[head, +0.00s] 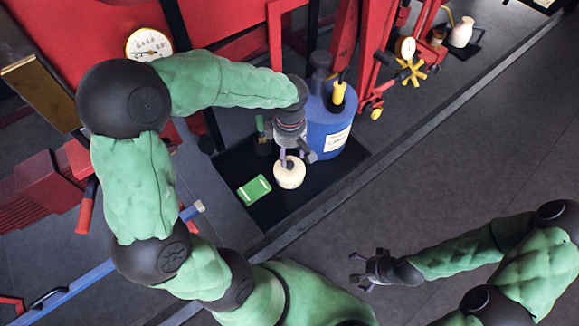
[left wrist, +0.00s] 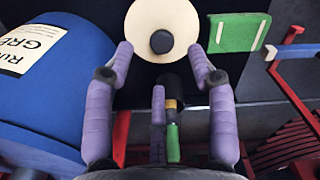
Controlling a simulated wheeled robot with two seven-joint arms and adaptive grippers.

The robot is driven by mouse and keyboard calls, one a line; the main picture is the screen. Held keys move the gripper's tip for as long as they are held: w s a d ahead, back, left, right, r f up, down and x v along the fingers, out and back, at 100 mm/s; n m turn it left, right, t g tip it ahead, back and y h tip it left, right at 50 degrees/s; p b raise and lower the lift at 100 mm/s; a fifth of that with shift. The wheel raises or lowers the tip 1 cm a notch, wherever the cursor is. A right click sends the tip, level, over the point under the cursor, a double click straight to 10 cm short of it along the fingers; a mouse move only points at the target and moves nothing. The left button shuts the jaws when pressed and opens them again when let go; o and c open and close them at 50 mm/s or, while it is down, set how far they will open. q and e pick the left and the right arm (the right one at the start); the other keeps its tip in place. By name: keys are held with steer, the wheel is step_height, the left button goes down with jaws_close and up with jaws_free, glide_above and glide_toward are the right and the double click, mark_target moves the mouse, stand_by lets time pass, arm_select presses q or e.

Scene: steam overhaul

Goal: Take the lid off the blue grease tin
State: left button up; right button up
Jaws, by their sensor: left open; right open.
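The blue grease tin (head: 322,128) stands on a black mat (head: 240,170); its labelled side shows in the left wrist view (left wrist: 45,100). A round cream piece with a dark knob, looking like a lid (head: 289,176), is beside the tin, and it also shows in the left wrist view (left wrist: 145,20). My left gripper (head: 296,156) is open over the cream piece, its purple fingertips (left wrist: 160,62) at either side of the near rim. I cannot tell whether they touch it. The arm hides part of the tin's top. My right gripper (head: 362,270) is open and empty, over the floor.
A green flat block (head: 254,189) lies left of the cream piece. A green-handled tool (head: 260,128) stands behind it. A yellow-handled tool (head: 338,92) rises at the tin. Red machinery with a gauge (head: 149,44) lies behind. The floor at right is clear.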

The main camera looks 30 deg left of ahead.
mark_target(289, 164)
arm_select(q)
steer(key=shift+s+f+b, duration=0.15)
steer(key=shift+f+b, duration=0.4)
steer(key=shift+f, duration=2.5)
jaws_close()
